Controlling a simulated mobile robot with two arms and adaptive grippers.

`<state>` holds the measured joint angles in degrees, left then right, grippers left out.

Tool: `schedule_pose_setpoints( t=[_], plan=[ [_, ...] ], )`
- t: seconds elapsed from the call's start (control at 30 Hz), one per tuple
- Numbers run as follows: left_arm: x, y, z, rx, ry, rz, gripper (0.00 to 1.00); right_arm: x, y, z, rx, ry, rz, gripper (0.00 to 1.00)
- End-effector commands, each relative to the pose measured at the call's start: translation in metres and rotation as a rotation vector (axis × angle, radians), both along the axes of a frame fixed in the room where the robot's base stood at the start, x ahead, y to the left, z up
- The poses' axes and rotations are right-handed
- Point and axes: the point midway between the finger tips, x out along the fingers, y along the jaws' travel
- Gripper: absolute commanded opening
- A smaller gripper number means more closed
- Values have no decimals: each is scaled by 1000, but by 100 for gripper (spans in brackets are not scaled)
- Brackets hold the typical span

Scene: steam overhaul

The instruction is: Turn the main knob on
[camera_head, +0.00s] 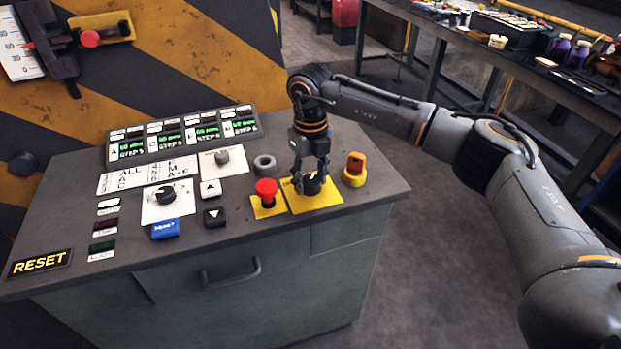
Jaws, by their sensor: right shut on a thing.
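The main knob (313,184) is a black rotary knob on a yellow plate (318,203) near the right end of the grey console top. My right gripper (312,182) comes down on it from above. Its fingers are shut around the knob, one on each side, and hide part of it. The knob's exact pointing direction cannot be told. My left gripper does not show.
A red mushroom button (266,189) on a yellow plate stands close left of the knob. An orange switch (355,169) stands close right. A grey ring (265,165) lies behind. Farther left are a selector knob (165,194), a blue button (166,229) and displays (184,136).

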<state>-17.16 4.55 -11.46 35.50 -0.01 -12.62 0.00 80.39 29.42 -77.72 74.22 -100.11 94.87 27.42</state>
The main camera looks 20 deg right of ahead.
Motion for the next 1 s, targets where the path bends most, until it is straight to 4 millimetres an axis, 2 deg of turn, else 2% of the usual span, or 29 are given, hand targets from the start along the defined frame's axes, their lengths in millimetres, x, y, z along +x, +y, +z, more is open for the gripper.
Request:
schedule_pose_setpoints(
  t=[0.67, 0.7, 0.8, 1.0],
  plan=[
    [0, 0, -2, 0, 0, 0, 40, 0, 0, 0, 0, 1, -68, 15],
    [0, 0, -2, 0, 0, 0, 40, 0, 0, 0, 0, 1, -68, 48],
    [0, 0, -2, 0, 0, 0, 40, 0, 0, 0, 0, 1, -67, 68],
    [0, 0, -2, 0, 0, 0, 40, 0, 0, 0, 0, 1, -66, 69]
  ],
)
